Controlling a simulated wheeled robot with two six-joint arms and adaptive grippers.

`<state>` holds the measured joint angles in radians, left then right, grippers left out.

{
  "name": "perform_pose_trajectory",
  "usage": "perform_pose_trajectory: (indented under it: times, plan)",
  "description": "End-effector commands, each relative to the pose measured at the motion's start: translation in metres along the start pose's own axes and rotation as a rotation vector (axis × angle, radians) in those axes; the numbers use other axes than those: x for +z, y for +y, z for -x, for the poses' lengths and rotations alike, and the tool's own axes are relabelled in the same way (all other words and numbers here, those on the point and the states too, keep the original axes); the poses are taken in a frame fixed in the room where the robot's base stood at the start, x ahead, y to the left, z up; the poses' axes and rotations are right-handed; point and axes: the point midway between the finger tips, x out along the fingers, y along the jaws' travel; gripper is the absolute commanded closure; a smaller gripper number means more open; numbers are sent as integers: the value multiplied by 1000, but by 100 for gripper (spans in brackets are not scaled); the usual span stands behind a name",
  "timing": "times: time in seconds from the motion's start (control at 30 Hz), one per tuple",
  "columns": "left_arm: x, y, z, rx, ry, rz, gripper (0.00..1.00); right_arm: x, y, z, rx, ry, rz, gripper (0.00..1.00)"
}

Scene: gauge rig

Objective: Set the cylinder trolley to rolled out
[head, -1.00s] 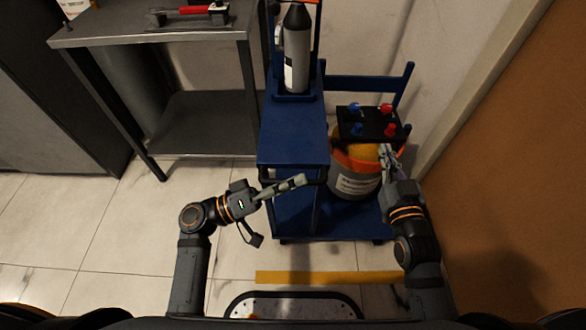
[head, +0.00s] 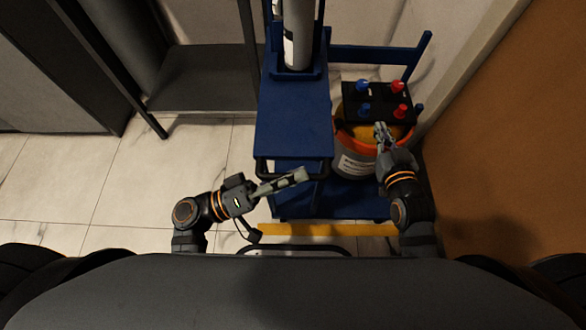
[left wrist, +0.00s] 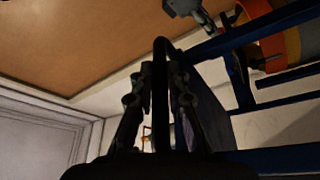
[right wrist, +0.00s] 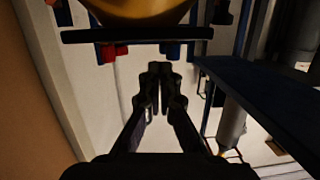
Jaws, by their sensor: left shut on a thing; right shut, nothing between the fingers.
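The blue cylinder trolley (head: 292,130) stands in the middle of the head view, with a grey cylinder (head: 299,40) upright at its back. A black handle (head: 262,168) runs along its near edge. My left gripper (head: 300,176) is shut on this handle; the left wrist view shows the dark handle bar (left wrist: 160,60) between the fingers. The trolley's base is just behind a yellow floor strip (head: 310,229). My right gripper (head: 381,130) is shut and empty, near the front of the black valve block; its closed fingers show in the right wrist view (right wrist: 158,75).
A black block with red and blue knobs (head: 378,101) sits above an orange-rimmed bucket (head: 355,163), right of the trolley. A brown wall or panel (head: 500,150) bounds the right. A grey bench's lower shelf (head: 205,80) is at the back left. Tiled floor at left is clear.

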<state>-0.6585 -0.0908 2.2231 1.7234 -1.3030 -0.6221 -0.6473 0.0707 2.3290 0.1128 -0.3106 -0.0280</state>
Motion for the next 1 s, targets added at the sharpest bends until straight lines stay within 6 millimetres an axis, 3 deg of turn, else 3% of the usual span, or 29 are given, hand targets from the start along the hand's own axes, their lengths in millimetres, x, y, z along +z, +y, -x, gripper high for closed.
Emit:
perform_pose_trajectory:
  times: [0.27,0.3,0.43,1.0]
  plan:
    - [1,-1,0,-2,-1,2,100,-5,0,0,0,11,0,100]
    - [1,-1,0,-2,-1,2,80,-6,0,0,0,13,0,100]
    - [1,-1,0,-2,-1,2,63,-7,0,0,0,17,0,100]
    - [1,0,4,0,-2,0,63,-7,0,-1,0,15,0,100]
